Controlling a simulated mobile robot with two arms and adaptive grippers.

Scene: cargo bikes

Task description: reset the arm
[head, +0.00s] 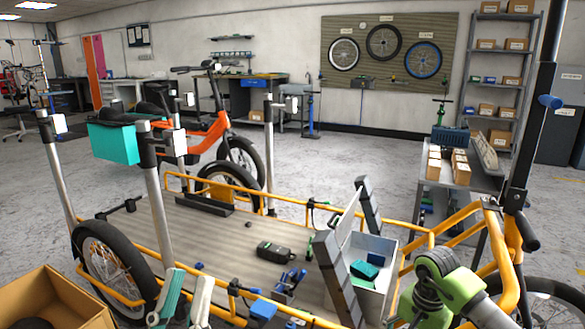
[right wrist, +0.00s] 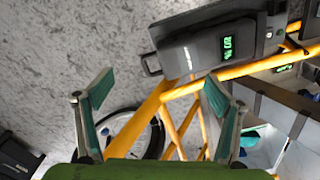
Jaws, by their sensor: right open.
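My left gripper (head: 190,275) shows at the bottom of the head view, its two pale and teal fingers pointing up with a gap between them and nothing visible in it. It is in front of the cargo bike's deck (head: 190,235). My right arm comes in at the lower right of the head view, beside a white bin; its fingers cannot be made out there. In the right wrist view my right gripper (right wrist: 155,90) has its teal-padded fingers wide apart and empty, over yellow frame tubes (right wrist: 180,92). A dark box with a green display (right wrist: 228,45) lies beyond the fingertips.
The white bin (head: 380,245) holds teal and blue items. A black device (head: 276,252) and blue clamps (head: 290,280) lie on the deck. A cardboard box (head: 55,300) stands at lower left. Upright posts (head: 158,185) rise from the deck.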

